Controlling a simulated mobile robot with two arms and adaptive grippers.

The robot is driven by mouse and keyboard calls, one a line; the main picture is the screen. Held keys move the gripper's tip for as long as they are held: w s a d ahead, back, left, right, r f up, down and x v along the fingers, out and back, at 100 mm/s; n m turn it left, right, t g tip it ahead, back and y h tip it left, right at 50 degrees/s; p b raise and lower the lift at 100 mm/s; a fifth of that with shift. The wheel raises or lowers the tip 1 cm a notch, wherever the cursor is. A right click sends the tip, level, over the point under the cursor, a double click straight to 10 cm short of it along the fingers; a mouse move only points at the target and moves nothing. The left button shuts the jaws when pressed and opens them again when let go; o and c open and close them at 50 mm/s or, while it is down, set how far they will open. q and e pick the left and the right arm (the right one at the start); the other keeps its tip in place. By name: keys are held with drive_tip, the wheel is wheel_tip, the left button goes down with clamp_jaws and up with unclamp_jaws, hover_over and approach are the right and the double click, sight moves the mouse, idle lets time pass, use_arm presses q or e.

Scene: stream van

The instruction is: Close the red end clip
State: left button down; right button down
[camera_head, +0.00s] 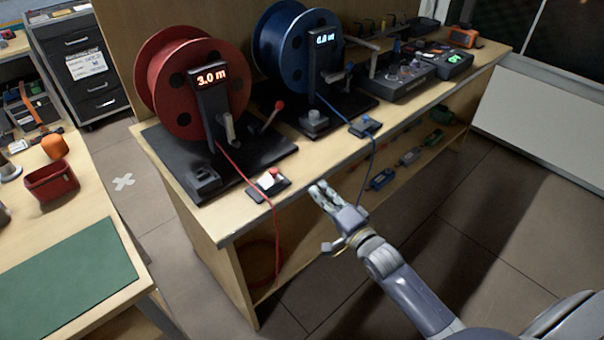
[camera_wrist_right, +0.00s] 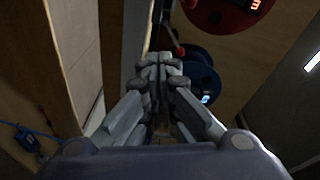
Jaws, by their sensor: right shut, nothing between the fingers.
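The red end clip (camera_head: 270,181) is a small red and white piece on a dark base at the front edge of the bench, with the red cable (camera_head: 245,178) running to it and hanging over the edge. It is too small to tell whether its jaw is open or closed. My right gripper (camera_head: 320,189) is shut and empty, just in front of the bench edge and to the right of the red clip, apart from it. Its closed fingers (camera_wrist_right: 160,65) also show in the right wrist view, where I cannot make out the red clip. My left gripper is out of view.
The red reel (camera_head: 165,84) with a "3.0 m" display and the blue reel (camera_head: 272,40) stand on the bench. The blue clip (camera_head: 366,126) sits at the edge farther right. A side table (camera_head: 95,215) with a red bin (camera_head: 52,182) is at left. Floor is clear at right.

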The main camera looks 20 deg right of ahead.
sight(270, 176)
drive_tip(key=shift+m+t, duration=0.3)
drive_tip(key=shift+t, duration=0.1)
drive_tip(key=w+r, duration=0.1)
drive_tip(key=w, duration=0.2)
drive_tip(key=w+a+r, duration=0.1)
drive_tip(key=w+r, duration=0.1)
drive_tip(key=w, duration=0.1)
drive_tip(key=w+a+r, duration=0.1)
drive_tip(key=w, duration=0.2)
drive_tip(key=shift+w+r, duration=0.2)
drive_tip(key=shift+w, duration=0.15)
drive_tip(key=a, duration=0.2)
drive_tip(key=s+p, duration=0.1)
drive_tip(key=shift+s+a+f, duration=0.1)
drive_tip(key=shift+a+f, duration=0.3)
drive_tip(key=shift+s+a, duration=0.25)
drive_tip(key=shift+a, duration=0.1)
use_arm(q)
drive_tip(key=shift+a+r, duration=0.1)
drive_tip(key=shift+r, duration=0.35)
use_arm(e)
drive_tip(key=shift+f, duration=0.1)
